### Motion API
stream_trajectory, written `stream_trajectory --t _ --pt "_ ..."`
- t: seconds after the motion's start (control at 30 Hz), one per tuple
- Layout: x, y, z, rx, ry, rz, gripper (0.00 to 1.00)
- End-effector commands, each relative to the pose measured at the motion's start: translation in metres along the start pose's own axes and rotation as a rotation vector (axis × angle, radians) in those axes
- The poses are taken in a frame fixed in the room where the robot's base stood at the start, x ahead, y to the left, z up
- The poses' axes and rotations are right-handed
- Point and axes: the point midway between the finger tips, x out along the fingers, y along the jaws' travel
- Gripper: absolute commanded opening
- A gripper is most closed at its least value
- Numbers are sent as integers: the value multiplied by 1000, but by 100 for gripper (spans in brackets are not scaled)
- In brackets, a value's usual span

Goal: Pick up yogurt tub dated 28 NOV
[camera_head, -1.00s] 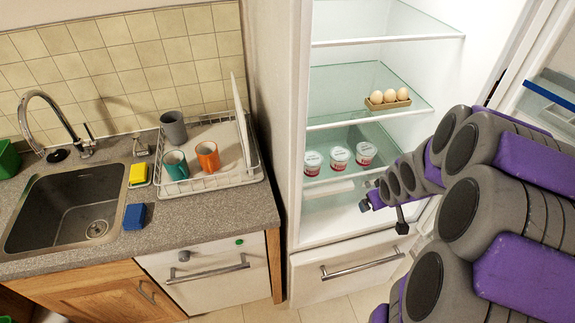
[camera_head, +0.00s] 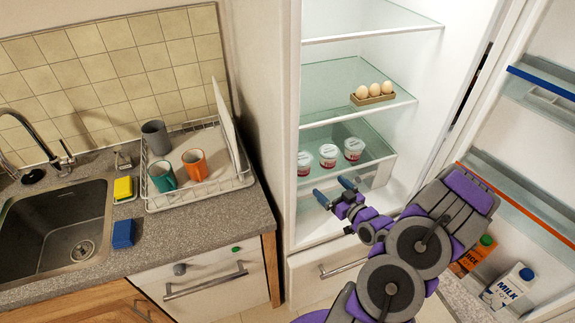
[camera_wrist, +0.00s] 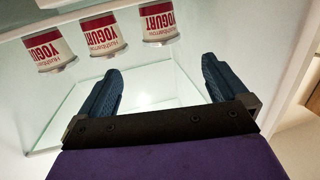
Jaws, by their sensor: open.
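Three white yogurt tubs with red labels stand in a row on the lower glass shelf of the open fridge: a left tub (camera_head: 304,163), a middle tub (camera_head: 328,155) and a right tub (camera_head: 354,149). The wrist view shows them upside down at the top: one at left (camera_wrist: 48,51), one in the middle (camera_wrist: 103,35), one at right (camera_wrist: 158,23). Their sides read "YOGURT"; no dates are legible. My gripper (camera_head: 334,192) is open and empty, in front of and below the tubs. Its blue fingers (camera_wrist: 160,90) point toward the fridge interior, apart from every tub.
An egg tray (camera_head: 373,98) sits on the shelf above the tubs. The open fridge door at right holds a juice carton (camera_head: 473,255) and a milk carton (camera_head: 508,287). A dish rack (camera_head: 200,199) with mugs stands on the counter at left.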

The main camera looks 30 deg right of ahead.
Motion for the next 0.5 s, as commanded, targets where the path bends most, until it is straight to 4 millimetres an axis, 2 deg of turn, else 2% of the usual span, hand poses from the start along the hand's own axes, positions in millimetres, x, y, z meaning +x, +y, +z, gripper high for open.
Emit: stream_trajectory --t 0.17,0.5 --pt "3 0 -2 6 30 5 100" --pt "50 2 -2 5 30 4 100"
